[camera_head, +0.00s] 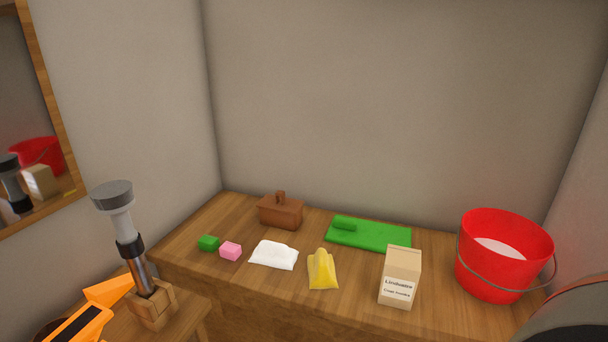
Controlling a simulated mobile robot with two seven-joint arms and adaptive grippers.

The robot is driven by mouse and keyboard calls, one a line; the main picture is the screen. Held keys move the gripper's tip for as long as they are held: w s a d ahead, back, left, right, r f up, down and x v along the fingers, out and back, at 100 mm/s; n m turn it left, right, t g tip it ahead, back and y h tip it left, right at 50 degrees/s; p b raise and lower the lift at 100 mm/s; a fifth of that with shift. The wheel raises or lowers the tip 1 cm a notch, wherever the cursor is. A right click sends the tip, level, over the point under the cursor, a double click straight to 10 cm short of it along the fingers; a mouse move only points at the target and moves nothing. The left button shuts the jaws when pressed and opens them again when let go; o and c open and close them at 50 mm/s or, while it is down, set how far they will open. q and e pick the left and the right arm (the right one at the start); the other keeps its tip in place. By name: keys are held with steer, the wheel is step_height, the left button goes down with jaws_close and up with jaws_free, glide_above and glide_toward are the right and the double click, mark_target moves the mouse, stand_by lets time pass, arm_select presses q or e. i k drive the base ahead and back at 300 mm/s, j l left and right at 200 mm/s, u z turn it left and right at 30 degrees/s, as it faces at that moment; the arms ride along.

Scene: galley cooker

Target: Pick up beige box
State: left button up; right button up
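The beige box (401,277) stands upright on the wooden counter toward the right, with a printed label on its front. Nothing is touching it. My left gripper (119,297), with orange and black fingers, shows at the lower left edge. Its two fingertips are apart with nothing seen between them, far to the left of the beige box. My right gripper is not in view; a dark rounded part at the lower right corner looks like my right arm.
A red bucket (501,261) stands right of the box. A grey-topped tool (119,220) stands in a wooden holder (155,304).

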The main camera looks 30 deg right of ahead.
mark_target(402, 269)
steer(key=z, duration=1.55)
